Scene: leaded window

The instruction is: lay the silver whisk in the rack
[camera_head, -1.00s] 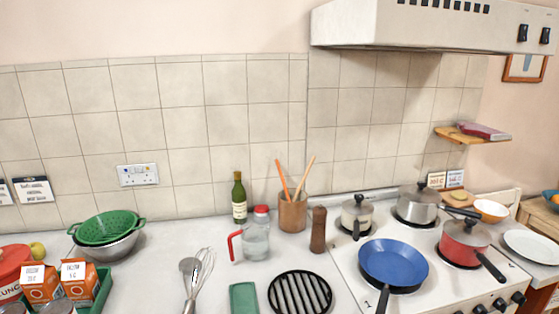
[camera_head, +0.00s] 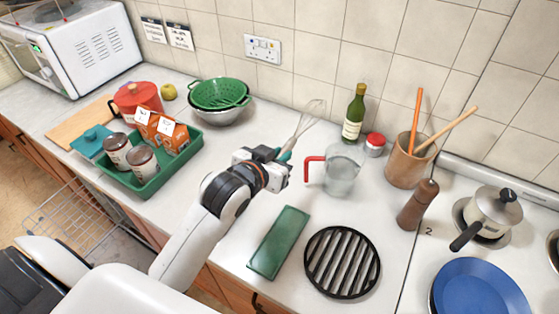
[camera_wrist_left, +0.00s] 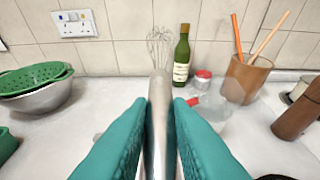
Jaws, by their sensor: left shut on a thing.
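The silver whisk (camera_head: 303,118) is held by my left gripper (camera_head: 284,156), with its wire head pointing up and away towards the back wall. In the left wrist view, the teal fingers (camera_wrist_left: 160,130) are shut on both sides of its smooth handle, and the wire loops (camera_wrist_left: 161,46) stand beyond them. A wire rack (camera_head: 75,222) is at the lower left of the head view, below and in front of the counter edge, partly hidden by my arm. It is well to the left of my left gripper. My right gripper is not in view.
A green tray (camera_head: 150,187) with jars and cartons stands near the counter's front edge. Behind the gripper is a green colander (camera_head: 219,94) in a metal bowl. A red-handled jug (camera_head: 341,172), green mat (camera_head: 279,242) and black trivet (camera_head: 342,262) are to the right.

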